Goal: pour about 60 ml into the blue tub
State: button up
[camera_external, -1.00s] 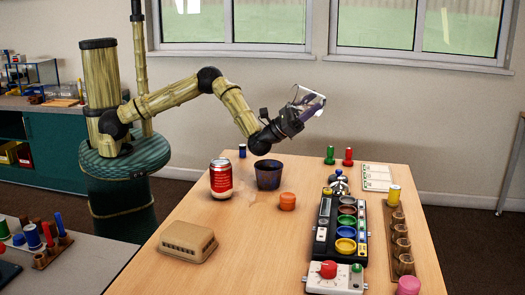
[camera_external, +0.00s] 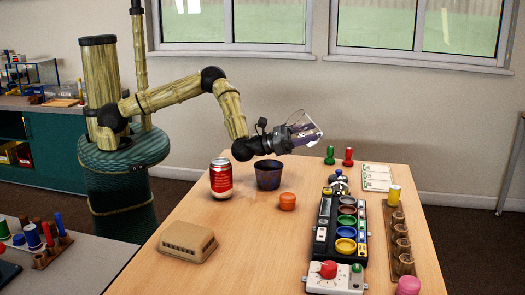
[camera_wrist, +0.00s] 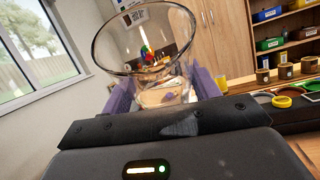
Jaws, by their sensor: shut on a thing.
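A dark blue tub (camera_external: 268,176) stands open on the table, right of the red can. My gripper (camera_external: 297,136) is shut on a clear glass vessel (camera_external: 306,130) and holds it in the air, above and to the right of the tub. In the wrist view the glass (camera_wrist: 118,42) sits between my purple fingers (camera_wrist: 163,95), its wide rim towards the upper left. The glass looks tilted in the external view. I cannot tell how much liquid is in it. The tub does not show in the wrist view.
A black tray with coloured bowls (camera_external: 325,225) and a wooden rack (camera_external: 390,215) stand to the right. The front middle of the table is clear.

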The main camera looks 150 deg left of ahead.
aim_at(310, 145)
jog(key=shift+f, duration=0.1)
jog(key=shift+f+g+h+p, duration=0.3)
jog(key=shift+f+h+p, duration=0.1)
jog(key=shift+p, duration=0.25)
jog(key=f+g+h+p, duration=0.1)
jog(key=p, duration=0.1)
jog(key=a+f+n+g+h+p, duration=0.1)
jog(key=f+p, duration=0.1)
jog(key=shift+w+a+p, duration=0.15)
jog(key=shift+w+p, duration=0.05)
jog(key=shift+p, duration=0.15)
jog(key=shift+w+a+f+n+g+h+p, duration=0.1)
jog(key=shift+a+f+n+g+h+p, duration=0.1)
jog(key=shift+f+g+h+p, duration=1)
jog(key=shift+a+r+n+t+h+p, duration=0.15)
jog(key=shift+h+p, duration=0.55)
jog(key=shift+p, duration=1.15)
jog(key=shift+d+f, duration=0.1)
jog(key=shift+f, duration=0.05)
